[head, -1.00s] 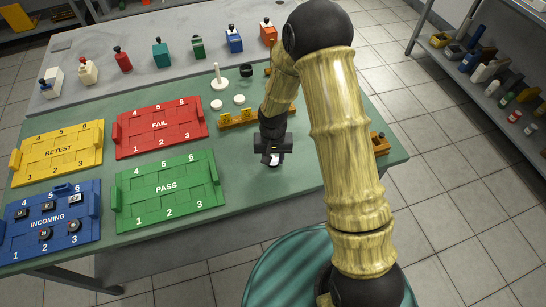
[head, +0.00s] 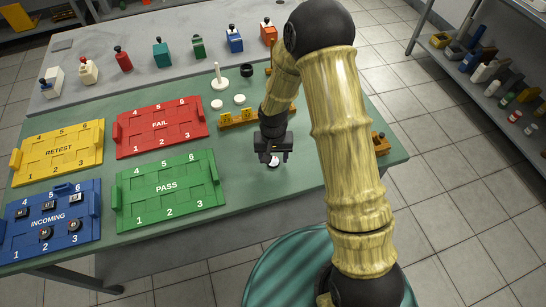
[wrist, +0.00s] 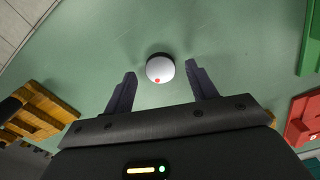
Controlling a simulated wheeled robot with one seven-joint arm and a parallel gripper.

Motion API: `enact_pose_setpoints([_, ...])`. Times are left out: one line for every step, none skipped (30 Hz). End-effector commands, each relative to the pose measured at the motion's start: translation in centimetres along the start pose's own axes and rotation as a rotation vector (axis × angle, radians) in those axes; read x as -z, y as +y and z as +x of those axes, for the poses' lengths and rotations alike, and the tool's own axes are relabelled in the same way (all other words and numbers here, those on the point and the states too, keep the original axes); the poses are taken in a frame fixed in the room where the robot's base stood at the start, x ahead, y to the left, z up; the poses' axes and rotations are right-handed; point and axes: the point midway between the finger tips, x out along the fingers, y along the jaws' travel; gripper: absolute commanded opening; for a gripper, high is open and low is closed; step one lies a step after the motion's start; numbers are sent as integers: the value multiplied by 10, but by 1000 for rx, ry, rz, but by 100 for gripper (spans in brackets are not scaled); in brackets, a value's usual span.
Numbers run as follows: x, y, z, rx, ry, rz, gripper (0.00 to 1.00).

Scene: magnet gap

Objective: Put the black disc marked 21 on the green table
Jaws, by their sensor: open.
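My gripper (head: 274,157) is open, above the green table (head: 285,183), its fingers pointing down. A small round disc with a white top (head: 273,163) lies on the green table below it. In the wrist view the disc (wrist: 160,68) shows a red dot near its edge and a thin dark rim, between and just beyond the two fingertips, apart from both. No number can be read on it. Several black pieces sit in the blue INCOMING tray (head: 20,240), among them round ones at places 2 (head: 46,233) and 3 (head: 75,225); their numbers are too small to read surely.
The green PASS tray (head: 150,205), red FAIL tray (head: 135,140) and yellow RETEST tray (head: 40,165) lie to the left. A yellow rack (head: 238,119), white discs (head: 239,100) and a white peg stand (head: 219,83) are behind. Table around the gripper's disc is clear.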

Motion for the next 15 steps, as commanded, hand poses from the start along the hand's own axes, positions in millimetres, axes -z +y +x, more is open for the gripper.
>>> enact_pose_setpoints([1, 0, -8, 1, 4, 0, 57])
enact_pose_setpoints([1, 0, -12, 1, 4, 0, 57])
enact_pose_setpoints([1, 0, -19, 1, 4, 0, 57])
enact_pose_setpoints([1, 0, -24, 2, 5, 0, 57])
enact_pose_setpoints([1, 0, -30, 1, 5, 1, 57])
enact_pose_setpoints([1, 0, -38, 2, 6, 1, 57])
enact_pose_setpoints([1, 0, -44, 1, 5, 0, 57])
enact_pose_setpoints([1, 0, -50, 2, 6, -1, 57])
enact_pose_setpoints([0, 0, -58, 2, 5, -1, 57])
enact_pose_setpoints([1, 0, -64, 2, 6, 0, 57])
enact_pose_setpoints([1, 0, -70, 1, 5, 1, 57])
enact_pose_setpoints([1, 0, -78, 1, 6, 1, 57])
enact_pose_setpoints([1, 0, -84, 1, 5, 0, 57])
enact_pose_setpoints([1, 0, -89, 1, 4, 0, 57])
enact_pose_setpoints([1, 0, -95, 1, 4, 0, 57])
